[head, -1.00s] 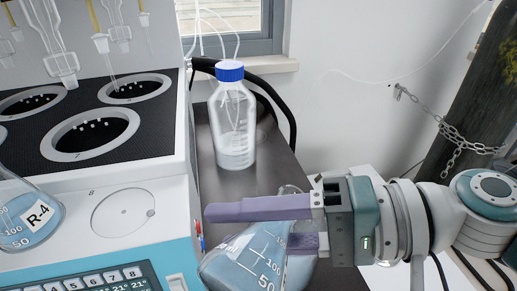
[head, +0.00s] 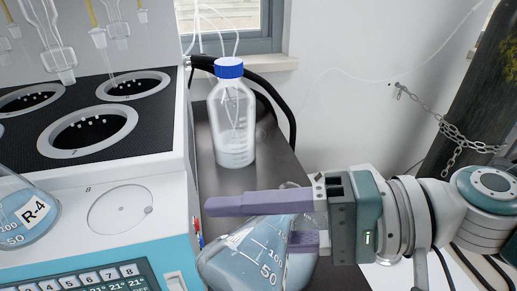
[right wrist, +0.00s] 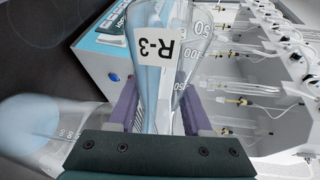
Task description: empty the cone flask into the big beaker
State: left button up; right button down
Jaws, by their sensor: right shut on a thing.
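The cone flask (head: 240,268) holds pale blue liquid and is tilted at the bottom of the head view. My right gripper (head: 262,222) is shut on it near the neck, one finger on each side. In the right wrist view the flask (right wrist: 160,80), labelled R-3, shows between the fingers. Another clear vessel with pale blue in it (right wrist: 30,125) is at the left of that view; I cannot tell whether it is the big beaker. I cannot make out the big beaker in the head view. My left gripper is not in view.
A blue-capped bottle (head: 233,120) stands on the dark bench behind the flask. The white distiller (head: 160,170) with round wells fills the left. Another cone flask, labelled R-4 (head: 25,225), sits at its left. A post with a chain (head: 455,140) is at the right.

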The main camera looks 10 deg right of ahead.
jog(key=shift+f+b, duration=0.1)
jog(key=shift+b, duration=0.2)
jog(key=shift+f+m+y+b, duration=0.1)
jog(key=shift+m+y+b, duration=0.2)
jog(key=shift+m+y, duration=0.1)
dwell(0.5)
jog(key=shift+w+d+r+m, duration=0.15)
jog(key=shift+r+m, duration=0.15)
jog(key=shift+m, duration=0.3)
dwell(1.2)
